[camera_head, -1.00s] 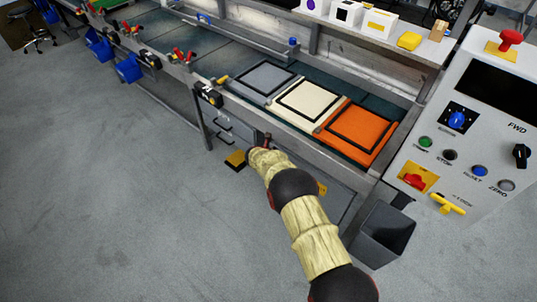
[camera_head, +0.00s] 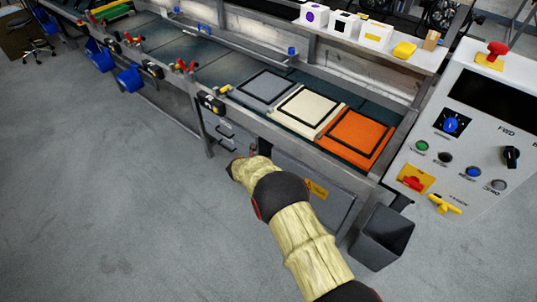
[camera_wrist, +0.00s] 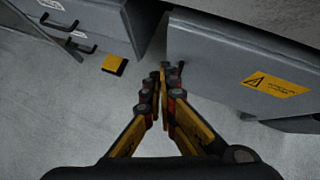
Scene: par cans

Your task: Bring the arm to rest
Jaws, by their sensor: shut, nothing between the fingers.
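My arm, in a pale yellow cover with dark joints, reaches from the bottom right of the head view toward the front of the conveyor bench. My gripper (camera_wrist: 161,88) shows in the wrist view with its yellow and black fingers together and nothing between them. It points down past the grey cabinet fronts over the floor. In the head view the arm's far end is in front of the cabinet below the bench, and the fingers are hard to make out there.
Grey (camera_head: 265,87), cream (camera_head: 308,108) and orange (camera_head: 353,137) squares lie on the bench. A control panel (camera_head: 470,135) stands at right, with a grey bin (camera_head: 382,238) below it. A drawer cabinet (camera_wrist: 85,20) and yellow floor block (camera_wrist: 114,64) are near my gripper. Open floor (camera_head: 110,200) lies left.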

